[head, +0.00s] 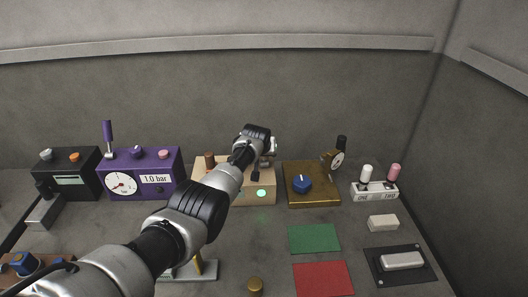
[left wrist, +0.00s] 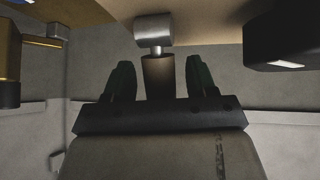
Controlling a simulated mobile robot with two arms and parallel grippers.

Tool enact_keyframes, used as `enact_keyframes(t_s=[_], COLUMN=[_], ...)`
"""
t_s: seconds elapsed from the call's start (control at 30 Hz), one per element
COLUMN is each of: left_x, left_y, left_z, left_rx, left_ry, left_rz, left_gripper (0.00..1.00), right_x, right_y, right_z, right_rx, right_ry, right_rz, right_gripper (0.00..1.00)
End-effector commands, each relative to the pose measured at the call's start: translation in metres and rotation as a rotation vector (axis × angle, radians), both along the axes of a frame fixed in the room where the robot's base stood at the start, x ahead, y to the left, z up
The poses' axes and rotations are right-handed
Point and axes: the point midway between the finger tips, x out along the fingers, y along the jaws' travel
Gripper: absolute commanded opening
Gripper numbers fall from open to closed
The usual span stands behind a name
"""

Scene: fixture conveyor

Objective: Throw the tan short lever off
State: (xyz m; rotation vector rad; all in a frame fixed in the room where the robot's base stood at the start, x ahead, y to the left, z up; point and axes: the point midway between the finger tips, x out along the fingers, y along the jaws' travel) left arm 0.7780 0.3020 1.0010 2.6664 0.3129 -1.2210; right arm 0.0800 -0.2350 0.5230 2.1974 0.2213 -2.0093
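The tan box (head: 235,197) stands at the back of the table, with a lit green lamp (head: 261,193) on its front. My left arm reaches over it, and the left gripper (head: 268,152) is at its right end; the lever there is largely hidden in the head view. In the left wrist view, a short lever with a brownish grip (left wrist: 158,76) and silver fitting (left wrist: 153,30) sits between the two dark green fingers of my left gripper (left wrist: 159,78). Gaps show on both sides, so the fingers are open around it. My right gripper is not in view.
Left of the tan box is a purple gauge box (head: 140,180) with an upright lever. To its right are a brass box (head: 325,197) with a blue knob and a white two-lever unit (head: 375,190). Green (head: 314,238) and red (head: 323,279) mats lie in front.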

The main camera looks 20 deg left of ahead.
Motion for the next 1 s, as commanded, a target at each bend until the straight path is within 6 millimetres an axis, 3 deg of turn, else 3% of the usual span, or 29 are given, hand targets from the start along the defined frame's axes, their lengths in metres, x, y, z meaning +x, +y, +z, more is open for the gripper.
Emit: enact_keyframes(t_s=[0.37,0.57,1.0], left_x=[-0.005,-0.018,-0.052], left_y=[-0.001,-0.003,-0.009], left_z=[0.009,0.025,0.061], left_rx=[0.001,0.001,0.001], left_ry=[-0.002,-0.002,-0.003], left_rz=[-0.001,-0.001,0.000], left_gripper=[0.57,0.57,0.57], right_x=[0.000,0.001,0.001], right_y=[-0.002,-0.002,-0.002], right_z=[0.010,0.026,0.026], right_rx=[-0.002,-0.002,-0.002], right_ry=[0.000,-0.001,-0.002], right_rz=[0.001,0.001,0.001], right_gripper=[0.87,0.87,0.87])
